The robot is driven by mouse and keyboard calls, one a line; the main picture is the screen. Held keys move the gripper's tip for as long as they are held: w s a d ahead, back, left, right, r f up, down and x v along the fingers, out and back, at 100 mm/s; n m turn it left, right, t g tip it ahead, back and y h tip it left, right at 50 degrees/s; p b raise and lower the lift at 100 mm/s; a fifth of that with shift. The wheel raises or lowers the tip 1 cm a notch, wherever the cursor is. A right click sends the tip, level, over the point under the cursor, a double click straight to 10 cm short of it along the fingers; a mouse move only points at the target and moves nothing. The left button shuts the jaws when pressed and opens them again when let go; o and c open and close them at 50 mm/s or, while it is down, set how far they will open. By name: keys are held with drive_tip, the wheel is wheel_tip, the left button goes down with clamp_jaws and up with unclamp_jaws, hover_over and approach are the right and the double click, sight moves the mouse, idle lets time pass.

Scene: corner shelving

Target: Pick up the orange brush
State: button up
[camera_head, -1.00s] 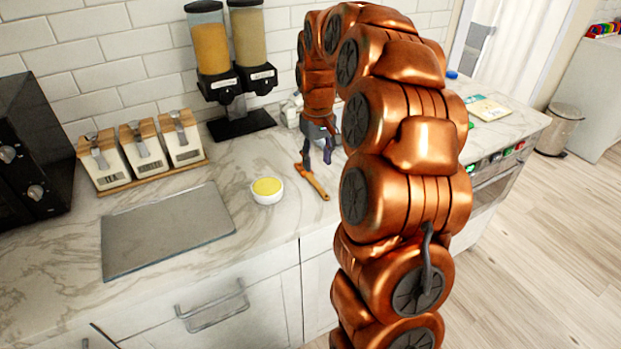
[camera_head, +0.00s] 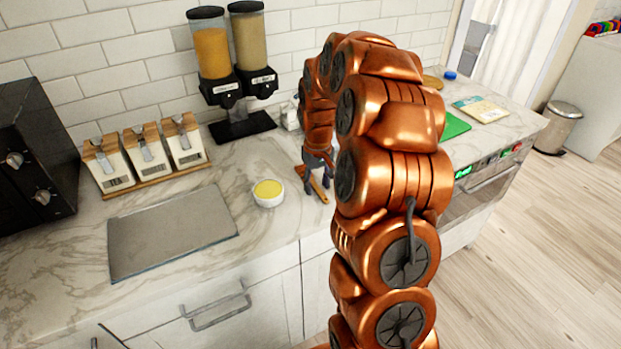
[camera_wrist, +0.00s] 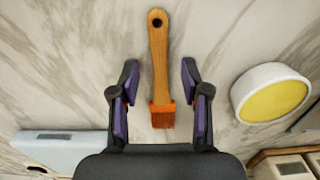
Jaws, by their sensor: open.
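The orange brush (camera_wrist: 159,75) lies on the marble counter, with a wooden handle and orange-brown bristles. In the wrist view its handle points to the top and its bristles lie between the fingers of my gripper (camera_wrist: 160,103). The fingers are open, one on each side of the brush, with gaps showing. In the head view the brush (camera_head: 318,188) is partly hidden by my gripper (camera_head: 317,188), which points down over it. I cannot tell how high the fingertips are above the counter.
A white bowl with yellow contents (camera_head: 268,193) stands close to the left of the brush. A grey board (camera_head: 170,230), a rack of white containers (camera_head: 145,155) and two dispensers (camera_head: 231,70) are further left. A green board (camera_head: 455,126) is at right.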

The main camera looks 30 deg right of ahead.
drive_tip(key=shift+c, duration=0.5)
clamp_jaws()
